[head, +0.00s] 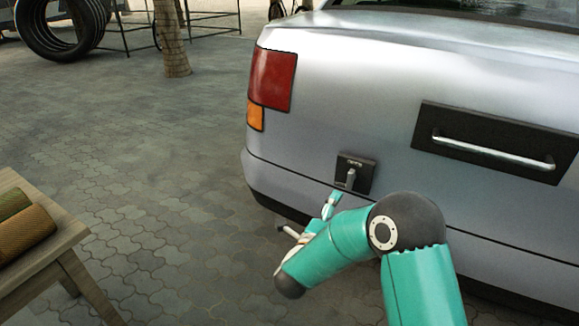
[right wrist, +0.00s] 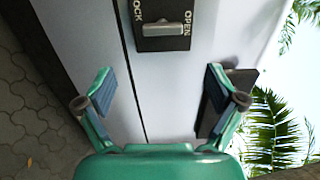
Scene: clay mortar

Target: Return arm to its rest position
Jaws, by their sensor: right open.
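My right gripper (head: 309,217) is in front of the rear of a silver car (head: 350,80), just below and left of a small black lock plate (head: 367,181) with a grey lever. In the right wrist view the gripper (right wrist: 159,82) is open, with nothing between its fingers. The lock plate (right wrist: 175,43) there lies beyond the fingertips, apart from them, and its lever (right wrist: 157,28) sits between the words LOCK and OPEN. In the head view the lever points down. My left gripper is not in view.
A black recessed panel with a silver handle (head: 490,153) is on the car, right of the lock. A wooden table (head: 55,245) with rolled cloth-like items (head: 22,228) stands at the left. Tyres (head: 55,28) and a trunk (head: 172,45) are far back. The paving between is clear.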

